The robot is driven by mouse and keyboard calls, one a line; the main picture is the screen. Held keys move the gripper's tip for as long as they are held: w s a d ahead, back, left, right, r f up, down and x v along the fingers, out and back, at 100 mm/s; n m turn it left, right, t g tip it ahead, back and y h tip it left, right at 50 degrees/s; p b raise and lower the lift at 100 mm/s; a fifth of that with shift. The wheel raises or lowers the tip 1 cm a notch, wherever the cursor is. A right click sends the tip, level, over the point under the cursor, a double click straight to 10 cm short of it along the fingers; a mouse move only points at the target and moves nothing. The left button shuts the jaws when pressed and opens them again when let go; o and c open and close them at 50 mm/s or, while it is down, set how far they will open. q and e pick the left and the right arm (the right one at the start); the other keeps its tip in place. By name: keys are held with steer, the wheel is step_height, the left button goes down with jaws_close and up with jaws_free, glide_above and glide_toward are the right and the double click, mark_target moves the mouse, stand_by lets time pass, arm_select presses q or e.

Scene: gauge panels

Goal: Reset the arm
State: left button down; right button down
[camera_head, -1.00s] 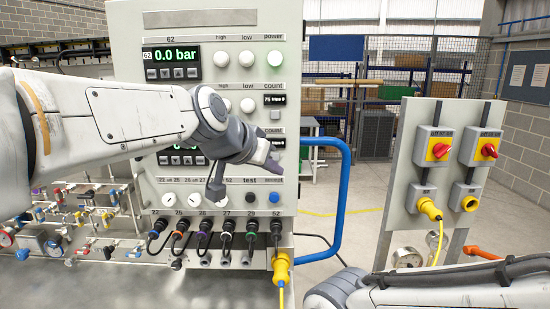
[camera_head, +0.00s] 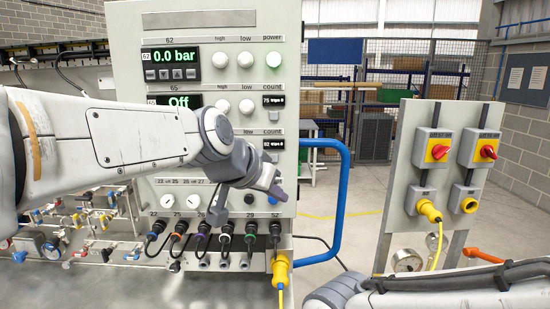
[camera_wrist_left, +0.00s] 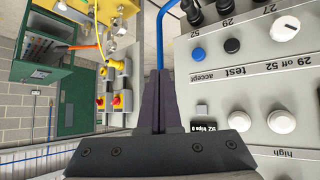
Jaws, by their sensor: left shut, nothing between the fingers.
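My left gripper (camera_head: 276,188) is in front of the lower right part of the grey gauge panel (camera_head: 222,20), with its fingers pointing right and slightly down. In the left wrist view its dark fingers (camera_wrist_left: 160,100) are together with nothing between them, beside the panel's blue and black buttons. My left arm (camera_head: 110,130) crosses the panel from the left and hides part of its displays and dials. The upper display (camera_head: 175,57) reads 0.0 bar and the one below reads Off. My right arm (camera_head: 430,290) shows at the bottom right; its gripper is out of view.
Several cables plug in along the panel's bottom, with a yellow connector (camera_head: 281,270) at the right. A blue rail (camera_head: 340,200) curves out beside the panel. A second panel (camera_head: 408,170) with red switches stands at the right. Valves and pipes (camera_head: 80,225) lie at the lower left.

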arm_select(q)
steer(key=s+a+f+g+y+b, duration=0.2)
steer(key=s+f+g, duration=0.2)
steer(key=s+f, duration=0.9)
steer(key=s+a+f+m+g+y+b, duration=0.1)
steer(key=s+a+f+g+y+b, duration=0.1)
steer(key=s+f, duration=1.1)
steer(key=shift+s+a+f+g+b, duration=0.35)
steer(key=shift+s+a+g, duration=0.3)
steer(key=shift+g, duration=0.45)
steer(key=shift+w, duration=0.15)
